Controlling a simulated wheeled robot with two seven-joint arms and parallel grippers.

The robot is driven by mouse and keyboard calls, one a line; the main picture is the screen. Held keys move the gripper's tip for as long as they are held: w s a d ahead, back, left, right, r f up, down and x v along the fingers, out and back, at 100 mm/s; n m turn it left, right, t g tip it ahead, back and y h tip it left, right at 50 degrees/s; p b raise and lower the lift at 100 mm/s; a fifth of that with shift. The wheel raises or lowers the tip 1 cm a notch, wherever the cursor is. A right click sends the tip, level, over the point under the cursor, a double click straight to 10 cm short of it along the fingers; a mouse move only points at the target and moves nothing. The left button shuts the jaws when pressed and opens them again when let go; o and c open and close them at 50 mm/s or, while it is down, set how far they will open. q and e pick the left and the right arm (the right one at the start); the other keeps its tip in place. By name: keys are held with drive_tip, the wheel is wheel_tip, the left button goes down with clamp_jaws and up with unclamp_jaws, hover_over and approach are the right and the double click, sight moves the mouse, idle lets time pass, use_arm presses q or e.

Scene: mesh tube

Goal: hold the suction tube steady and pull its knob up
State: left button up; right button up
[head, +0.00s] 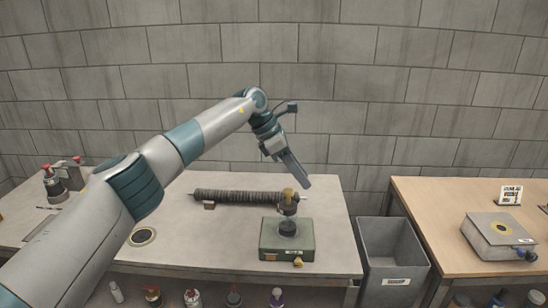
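A short dark upright tube (288,226) stands on a green box-shaped base (287,247) near the front of the grey table. A brass-coloured knob (288,195) sits at its top; this looks like the suction tube. My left gripper (304,181) points down and right, and its fingertips appear just above and to the right of the knob in the picture. I see no clear contact with it. The fingers overlap from this angle, so their opening does not show. My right gripper is out of view.
A dark ribbed mesh tube (238,196) lies across the grey table (190,255) behind the base. A grey bin (392,270) stands between this table and a wooden table (440,215) holding a grey box (499,236). Bottles stand below.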

use_arm(q)
drive_tip(key=w+a+r+y, duration=0.1)
drive_tip(key=a+r+y, duration=0.1)
drive_tip(key=a+r, duration=0.2)
drive_tip(key=a, duration=0.3)
drive_tip(key=shift+w+a+y, duration=0.15)
drive_tip(key=shift+y, duration=0.15)
drive_tip(key=shift+r, duration=0.1)
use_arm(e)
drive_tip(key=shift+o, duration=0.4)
